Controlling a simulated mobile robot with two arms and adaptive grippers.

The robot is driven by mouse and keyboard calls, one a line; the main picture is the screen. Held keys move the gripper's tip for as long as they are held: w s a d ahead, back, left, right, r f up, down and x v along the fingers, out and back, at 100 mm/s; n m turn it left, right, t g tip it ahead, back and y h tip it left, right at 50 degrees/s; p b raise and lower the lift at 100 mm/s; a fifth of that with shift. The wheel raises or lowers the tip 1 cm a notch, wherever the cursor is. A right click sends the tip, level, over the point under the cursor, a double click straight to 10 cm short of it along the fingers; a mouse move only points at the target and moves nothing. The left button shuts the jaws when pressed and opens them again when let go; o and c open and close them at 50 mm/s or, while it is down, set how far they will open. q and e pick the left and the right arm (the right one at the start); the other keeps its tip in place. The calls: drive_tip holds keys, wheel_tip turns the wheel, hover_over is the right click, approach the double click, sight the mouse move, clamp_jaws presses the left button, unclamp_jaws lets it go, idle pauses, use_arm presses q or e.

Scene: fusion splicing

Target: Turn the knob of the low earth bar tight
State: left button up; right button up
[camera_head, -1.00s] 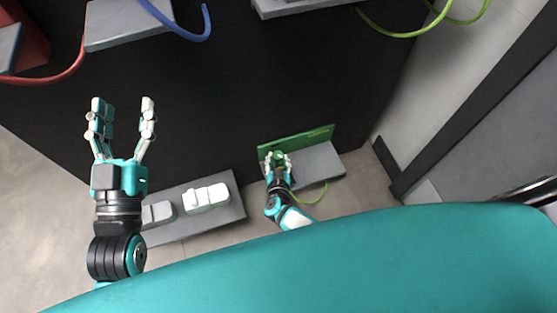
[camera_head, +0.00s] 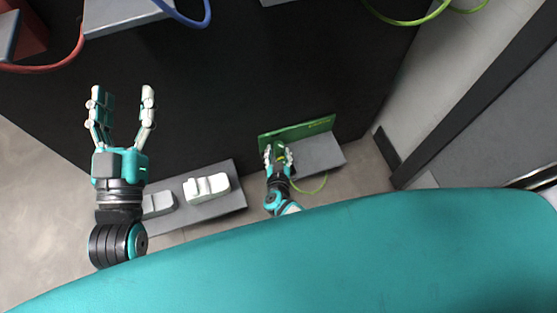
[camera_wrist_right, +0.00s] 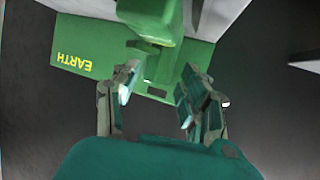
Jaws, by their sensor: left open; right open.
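The low earth bar is a green plate (camera_head: 310,130) on a grey shelf, low at the foot of the dark panel. In the right wrist view its plate (camera_wrist_right: 85,55) bears yellow "EARTH" lettering, upside down. A green block-like part (camera_wrist_right: 160,63) stands out from it, apparently the knob, with more green above it. My right gripper (camera_head: 279,150) is at the bar's left part; in the wrist view its open fingers (camera_wrist_right: 156,82) lie on both sides of the green part's lower end. I cannot tell whether they touch it. My left gripper (camera_head: 121,93) is open and empty, well to the left.
A grey shelf (camera_head: 238,203) with white blocks (camera_head: 206,188) lies between my two arms. A thin green cable (camera_head: 312,190) hangs by the earth bar's shelf (camera_head: 325,157). Red, blue and green cables run along the top. A wall stands at right.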

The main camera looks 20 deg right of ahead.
drive_tip(key=v, duration=0.6)
